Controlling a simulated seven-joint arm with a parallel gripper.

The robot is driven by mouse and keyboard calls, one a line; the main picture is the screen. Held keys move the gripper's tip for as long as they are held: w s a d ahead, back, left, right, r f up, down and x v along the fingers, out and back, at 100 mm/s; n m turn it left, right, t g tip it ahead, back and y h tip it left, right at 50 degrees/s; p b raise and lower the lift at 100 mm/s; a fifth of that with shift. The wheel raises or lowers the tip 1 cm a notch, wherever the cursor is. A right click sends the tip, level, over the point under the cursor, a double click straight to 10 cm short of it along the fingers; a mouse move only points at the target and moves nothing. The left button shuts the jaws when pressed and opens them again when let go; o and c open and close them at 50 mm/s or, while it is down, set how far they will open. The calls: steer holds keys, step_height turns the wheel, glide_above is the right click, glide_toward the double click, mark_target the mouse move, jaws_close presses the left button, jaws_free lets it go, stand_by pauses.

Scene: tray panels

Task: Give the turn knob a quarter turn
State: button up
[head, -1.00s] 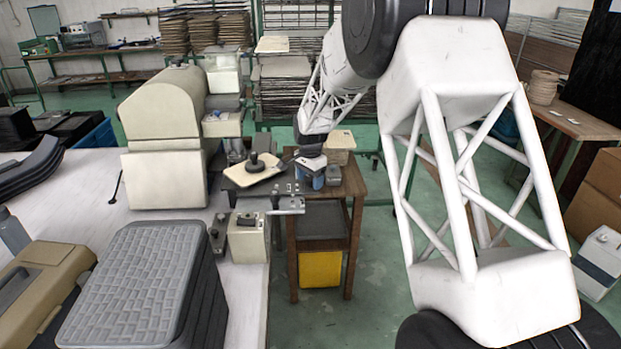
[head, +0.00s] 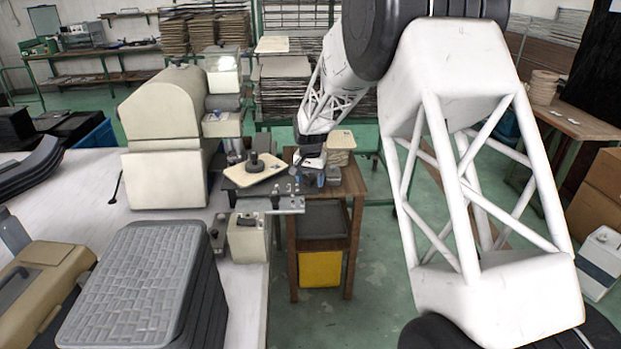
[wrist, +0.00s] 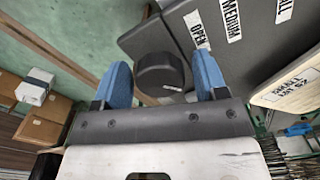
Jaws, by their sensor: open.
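A dark, round, short knob (wrist: 157,76) with a small white mark shows in the wrist view. It lies between the two blue fingers of my gripper (wrist: 162,85), which are open, one on each side. Narrow gaps show between the fingers and the knob, so I see no grip on it. Beside it is a dark grey panel (wrist: 225,65) with white labels, two of which read OPEN and MEDIUM. In the head view my gripper (head: 312,177) is low over the small wooden table's left side. It hides the knob there.
A cream plate (head: 262,178) with a black round handle stands just left of my gripper; a lettered cream plate (wrist: 290,92) shows in the wrist view. Floor right of the wooden table (head: 350,185) is open.

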steer(key=n, duration=0.4)
stand_by(0.3)
steer(key=c, duration=0.8)
steer(key=shift+m, duration=4)
steer(key=o, duration=0.8)
